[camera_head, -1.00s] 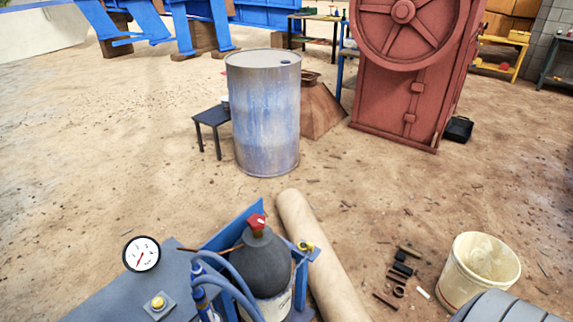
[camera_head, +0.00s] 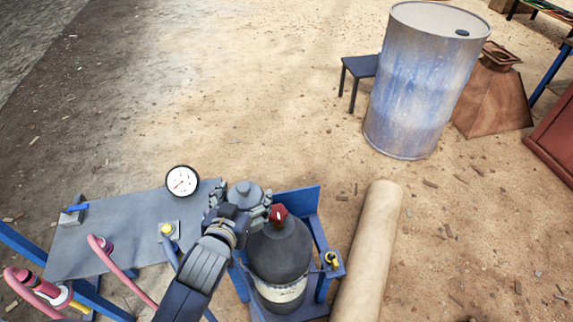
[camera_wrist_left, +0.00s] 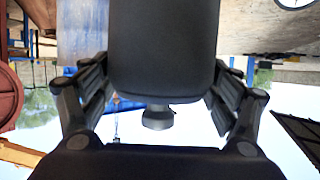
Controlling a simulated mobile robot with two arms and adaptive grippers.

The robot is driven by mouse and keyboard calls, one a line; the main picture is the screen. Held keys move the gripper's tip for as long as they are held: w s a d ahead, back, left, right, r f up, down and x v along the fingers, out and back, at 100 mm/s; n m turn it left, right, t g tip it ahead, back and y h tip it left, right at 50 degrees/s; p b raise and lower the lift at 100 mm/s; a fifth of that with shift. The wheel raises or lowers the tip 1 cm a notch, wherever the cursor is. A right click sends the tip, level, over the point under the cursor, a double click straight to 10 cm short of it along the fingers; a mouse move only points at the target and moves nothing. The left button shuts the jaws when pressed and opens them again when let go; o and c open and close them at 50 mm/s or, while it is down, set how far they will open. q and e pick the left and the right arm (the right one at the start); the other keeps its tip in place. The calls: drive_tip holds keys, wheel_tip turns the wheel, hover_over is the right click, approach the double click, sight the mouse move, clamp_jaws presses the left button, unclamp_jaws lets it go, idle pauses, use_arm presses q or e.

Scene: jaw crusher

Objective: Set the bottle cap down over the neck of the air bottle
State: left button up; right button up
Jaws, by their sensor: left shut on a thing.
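The air bottle (camera_head: 280,250) is a dark grey cylinder with rounded shoulders and a pale label. It stands upright in a blue frame, with a red valve (camera_head: 278,214) on its neck. My left gripper (camera_head: 240,204) is shut on the dark grey bottle cap (camera_head: 244,189), just left of the neck and apart from it, as far as the head view shows. The cap has a small round knob on top. In the left wrist view the cap (camera_wrist_left: 162,50) fills the space between the fingers, its knob (camera_wrist_left: 157,117) pointing down the picture. My right gripper is not in view.
A grey bench top (camera_head: 110,235) with a dial gauge (camera_head: 182,181) and a yellow button (camera_head: 167,229) lies left of the bottle. The blue frame (camera_head: 306,200) rises behind it. A tan roll (camera_head: 372,250) lies right. A blue-grey drum (camera_head: 420,85) stands farther back.

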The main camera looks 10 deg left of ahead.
sight(260, 186)
use_arm(q)
drive_tip(key=shift+h, duration=0.3)
drive_tip(key=w+d+p, duration=0.1)
drive_tip(key=w+d+r+p, duration=0.1)
drive_tip(key=w+d+p, duration=0.1)
drive_tip(key=shift+w, duration=0.3)
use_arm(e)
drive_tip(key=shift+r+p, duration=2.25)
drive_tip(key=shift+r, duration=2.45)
use_arm(q)
drive_tip(key=shift+m+h, duration=0.3)
drive_tip(key=shift+m, duration=0.1)
drive_tip(key=shift+w+d+f+b, duration=0.5)
drive_tip(key=shift+f, duration=0.45)
drive_tip(key=shift+w+d+f+b, duration=0.45)
drive_tip(key=shift+d+f, duration=0.1)
drive_tip(key=shift+f, duration=0.35)
drive_tip(key=shift+w+d+f+b, duration=0.5)
drive_tip(key=shift+f, duration=0.45)
drive_tip(key=shift+f+b, duration=0.6)
drive_tip(key=shift+f, duration=0.25)
drive_tip(key=shift+f+b, duration=1)
drive_tip(key=shift+f, duration=0.4)
drive_tip(key=shift+f+b, duration=0.9)
drive_tip(key=shift+f, duration=0.65)
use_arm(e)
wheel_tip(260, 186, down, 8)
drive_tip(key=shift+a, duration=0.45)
